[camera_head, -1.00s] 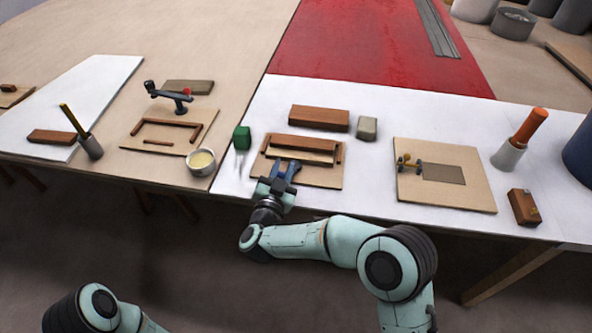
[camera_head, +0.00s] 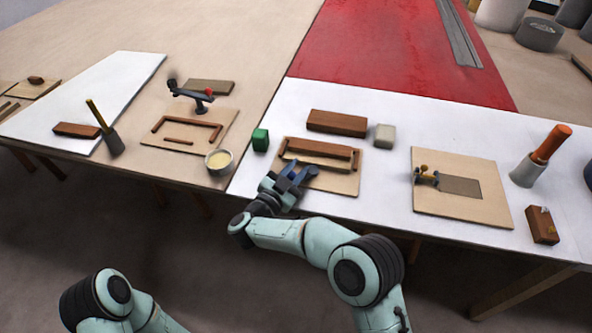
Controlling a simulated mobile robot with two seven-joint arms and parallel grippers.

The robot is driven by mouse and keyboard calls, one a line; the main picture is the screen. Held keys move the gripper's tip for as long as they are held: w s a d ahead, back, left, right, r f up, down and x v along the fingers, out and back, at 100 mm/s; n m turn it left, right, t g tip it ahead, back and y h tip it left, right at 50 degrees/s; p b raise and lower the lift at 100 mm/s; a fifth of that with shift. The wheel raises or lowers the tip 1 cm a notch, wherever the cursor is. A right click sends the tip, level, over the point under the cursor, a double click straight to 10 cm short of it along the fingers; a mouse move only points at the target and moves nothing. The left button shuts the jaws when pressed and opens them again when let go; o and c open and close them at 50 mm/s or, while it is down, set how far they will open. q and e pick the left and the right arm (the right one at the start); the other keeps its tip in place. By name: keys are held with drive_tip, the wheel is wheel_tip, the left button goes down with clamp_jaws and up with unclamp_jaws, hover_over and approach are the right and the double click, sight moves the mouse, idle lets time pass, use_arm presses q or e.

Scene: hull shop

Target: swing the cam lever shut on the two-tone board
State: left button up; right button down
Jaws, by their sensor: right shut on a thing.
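The two-tone board (camera_head: 318,149), dark brown with a paler strip, lies in a brown wooden frame on a tan base plate (camera_head: 345,185) near the white table's front edge. My right gripper (camera_head: 298,172) is at the front left of this plate, its dark blue fingers low over it. It is shut on a small part at the board's front, which I take to be the cam lever; the fingers mostly hide it, so its angle cannot be read. My left arm shows at the bottom left; its gripper is out of view.
A green block (camera_head: 260,139) and a cup of pale paste (camera_head: 219,161) stand left of the plate. A brown block (camera_head: 337,122) and a grey block (camera_head: 384,135) lie behind it. Another board (camera_head: 480,208) with brass fittings lies right.

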drive_tip(key=c, duration=0.9)
unclamp_jaws()
use_arm(q)
drive_tip(key=s, duration=0.1)
drive_tip(key=s+d+r+p, duration=0.1)
drive_tip(key=s+r+g+p, duration=0.1)
drive_tip(key=shift+d+h, duration=0.25)
drive_tip(key=shift+h, duration=0.05)
use_arm(e)
drive_tip(key=v, duration=1.3)
drive_tip(key=shift+s+a, duration=0.15)
drive_tip(key=shift+a, duration=0.05)
